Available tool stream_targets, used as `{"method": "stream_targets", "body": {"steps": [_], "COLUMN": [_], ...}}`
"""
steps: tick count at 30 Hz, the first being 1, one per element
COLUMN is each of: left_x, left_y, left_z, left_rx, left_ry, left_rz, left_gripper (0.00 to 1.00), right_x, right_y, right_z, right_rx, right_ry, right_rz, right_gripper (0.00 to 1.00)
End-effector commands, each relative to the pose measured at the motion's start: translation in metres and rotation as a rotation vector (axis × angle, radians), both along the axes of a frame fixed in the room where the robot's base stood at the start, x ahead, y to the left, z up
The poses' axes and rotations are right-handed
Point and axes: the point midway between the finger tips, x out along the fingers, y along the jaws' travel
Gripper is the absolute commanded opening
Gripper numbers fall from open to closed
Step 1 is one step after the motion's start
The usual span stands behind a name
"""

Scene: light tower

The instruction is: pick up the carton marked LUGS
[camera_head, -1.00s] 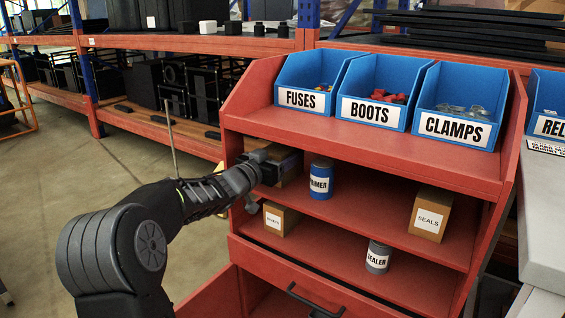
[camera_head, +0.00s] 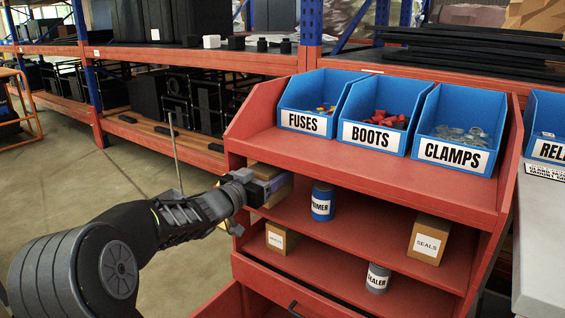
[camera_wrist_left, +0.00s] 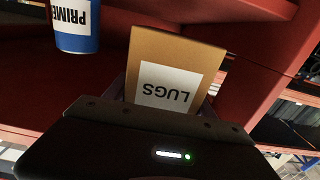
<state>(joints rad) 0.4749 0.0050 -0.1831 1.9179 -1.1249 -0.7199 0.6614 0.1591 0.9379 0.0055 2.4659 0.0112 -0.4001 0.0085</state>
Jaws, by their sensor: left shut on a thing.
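The carton marked LUGS (camera_wrist_left: 180,62) is a brown box with a white label, upside down in the left wrist view. In the head view part of the carton (camera_head: 264,170) shows behind my gripper, on the left of the upper shelf. My left gripper (camera_head: 272,186) reaches in from the left and is shut on the carton. In the wrist view the gripper body (camera_wrist_left: 150,140) hides the carton's near end. I cannot tell whether the carton touches the shelf. My right gripper is not in view.
A blue PRIMER can (camera_head: 322,201) stands right of the carton on the same shelf. A small carton (camera_head: 281,238), a SEALER can (camera_head: 377,278) and a SEALS carton (camera_head: 429,238) are on the shelf below. Blue bins (camera_head: 372,118) line the top. An open drawer (camera_head: 225,300) is below.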

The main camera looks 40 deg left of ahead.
Motion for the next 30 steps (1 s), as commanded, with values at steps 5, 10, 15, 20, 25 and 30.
{"method": "stream_targets", "body": {"steps": [5,10,15,20,25,30], "left_x": [-0.055,-0.093,-0.113,-0.118,-0.118,-0.118], "left_y": [0.0,-0.002,-0.002,-0.003,-0.003,-0.003], "left_z": [0.006,0.004,0.002,0.002,0.001,0.001], "left_rx": [0.0,0.0,0.001,0.001,0.001,0.001], "left_ry": [-0.002,-0.003,-0.002,-0.003,-0.003,-0.003], "left_rz": [0.004,0.002,0.0,-0.001,-0.001,-0.001], "left_gripper": [0.07,0.07,0.07,0.07,0.07,0.07], "right_x": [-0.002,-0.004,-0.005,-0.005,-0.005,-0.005], "right_y": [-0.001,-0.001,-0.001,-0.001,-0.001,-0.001], "right_z": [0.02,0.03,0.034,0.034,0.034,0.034], "right_rx": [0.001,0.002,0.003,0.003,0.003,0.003], "right_ry": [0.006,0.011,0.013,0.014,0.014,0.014], "right_rz": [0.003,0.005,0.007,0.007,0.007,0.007], "right_gripper": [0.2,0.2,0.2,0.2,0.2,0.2]}}
